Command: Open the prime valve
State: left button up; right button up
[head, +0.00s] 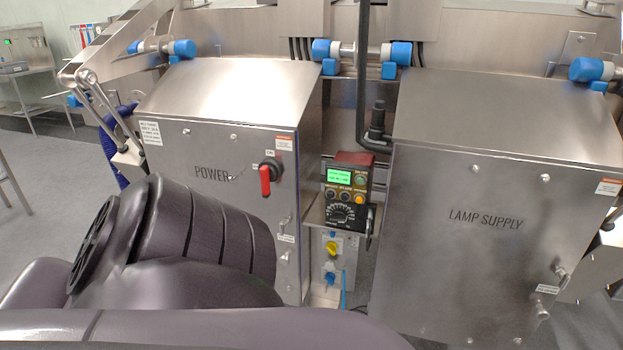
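A small pale panel sits between the two steel cabinets, low in the head view. Neither of my grippers is in view. A large dark arm link of mine fills the lower left and covers part of the left cabinet's front. Nothing of mine is seen touching the valve panel.
The POWER cabinet (215,205) with a red rotary switch (268,176) stands left. The LAMP SUPPLY cabinet (480,245) stands right. A control box (347,198) with a green screen sits above the panel in the narrow gap. A dark vertical pipe (363,70) hangs in front.

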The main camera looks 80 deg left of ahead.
aim_at(332, 247)
jog(key=u, duration=1.4)
jog(key=l+u, duration=0.1)
jog(key=u, duration=0.25)
jog(key=l+u, duration=0.1)
jog(key=u, duration=0.25)
jog(key=l+u, duration=0.1)
jog(key=u, duration=0.25)
jog(key=l, duration=0.45)
jog(key=i, duration=0.05)
